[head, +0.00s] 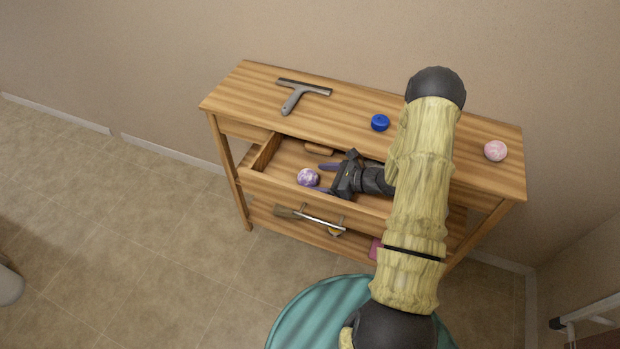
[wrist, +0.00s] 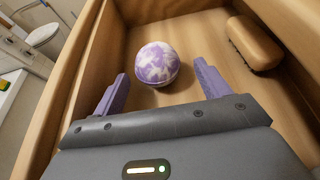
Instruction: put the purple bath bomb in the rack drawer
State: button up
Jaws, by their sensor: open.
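The purple bath bomb (head: 308,177), a purple and white marbled ball, lies inside the open rack drawer (head: 262,187). In the wrist view the bath bomb (wrist: 157,64) rests on the floor of the drawer (wrist: 207,20), just beyond my fingertips. My gripper (head: 326,179) is inside or just over the drawer, pointing left. In the wrist view my gripper (wrist: 160,85) has its purple fingers spread wide, with the ball ahead of the gap and nothing held. I cannot tell whether a finger touches the ball.
A brown wooden brush or block (wrist: 254,43) lies in the drawer, at its back. On the rack top (head: 350,103) are a grey squeegee (head: 294,98), a blue round item (head: 380,122) and a pink ball (head: 495,151). A teal round stool or table (head: 310,315) stands in front.

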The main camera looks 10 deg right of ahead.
jog(key=v, duration=0.7)
jog(key=shift+s+d+r, duration=0.1)
jog(key=shift+s+d, duration=0.05)
jog(key=shift+s, duration=0.2)
